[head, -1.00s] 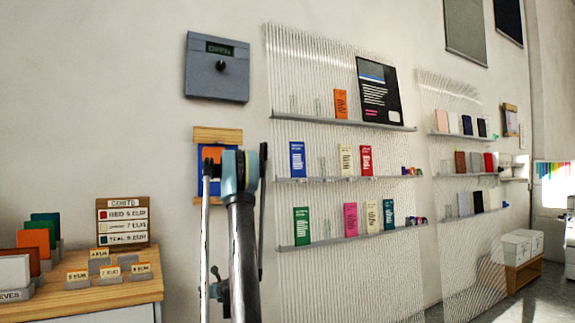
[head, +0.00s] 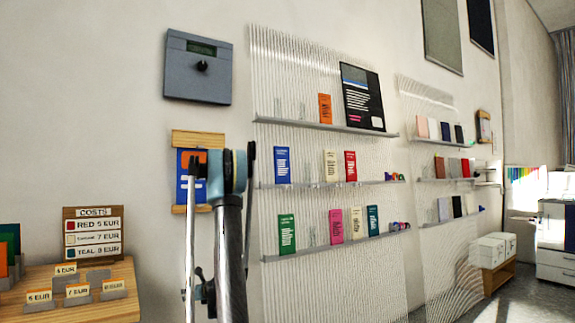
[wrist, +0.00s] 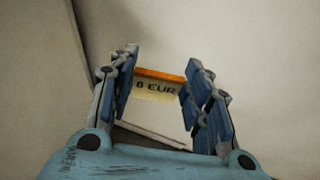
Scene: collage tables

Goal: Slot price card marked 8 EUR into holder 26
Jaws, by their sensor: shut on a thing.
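In the wrist view my gripper (wrist: 158,82) is shut on a small cream price card (wrist: 155,91) with an orange top edge. The card reads 8 EUR and sits between the blue finger pads. In the head view my arm stands upright in front of the wall, left of the near display panel; the held card cannot be made out there. Clear empty holders show on the near panel's shelves, one on the middle shelf (head: 302,170) and one on the bottom shelf (head: 309,233). Their numbers are too small to read, so I cannot tell which is holder 26.
A wooden table (head: 125,312) at lower left bears several price cards in grey stands and a COSTS board (head: 92,234). A grey wall box (head: 198,68) and a wooden rack (head: 198,138) are behind my arm. A second panel (head: 425,95) stands farther right.

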